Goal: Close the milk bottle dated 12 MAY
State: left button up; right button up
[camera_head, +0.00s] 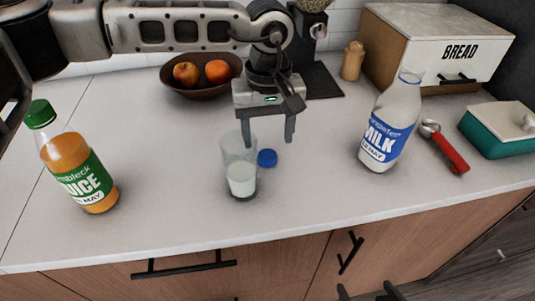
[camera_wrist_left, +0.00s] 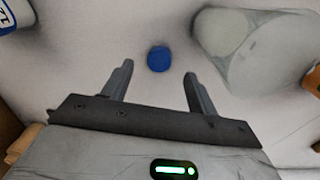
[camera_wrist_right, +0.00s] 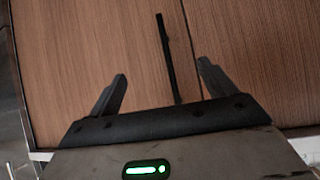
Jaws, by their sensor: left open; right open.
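The milk bottle (camera_head: 392,122) stands upright at the right of the counter with a blue "MILK" label ending in "MAY"; its top looks uncapped. The day number is hard to read. A blue cap (camera_head: 267,158) lies on the counter beside a glass; it also shows in the left wrist view (camera_wrist_left: 159,59). My left gripper (camera_head: 268,143) is open and empty, pointing down above the cap, with the cap between and beyond its fingertips in the left wrist view. My right gripper (camera_wrist_right: 160,80) is open and empty in front of the cabinet doors, below the counter.
A glass with milk (camera_head: 240,178) stands just left of the cap. A juice bottle (camera_head: 75,165) with a green cap stands at left. A fruit bowl (camera_head: 202,92), bread box (camera_head: 440,50), red-handled scoop (camera_head: 447,150) and teal butter dish (camera_head: 495,135) surround the clear counter middle.

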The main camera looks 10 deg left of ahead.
aim_at(268, 156)
pick_arm(q)
jog(key=shift+f, duration=0.1)
notch_tip(268, 156, down, 5)
jog(key=shift+w+f+p, duration=0.1)
jog(key=shift+w+p, duration=0.05)
jog(key=shift+p, duration=0.65)
jog(key=c, duration=1)
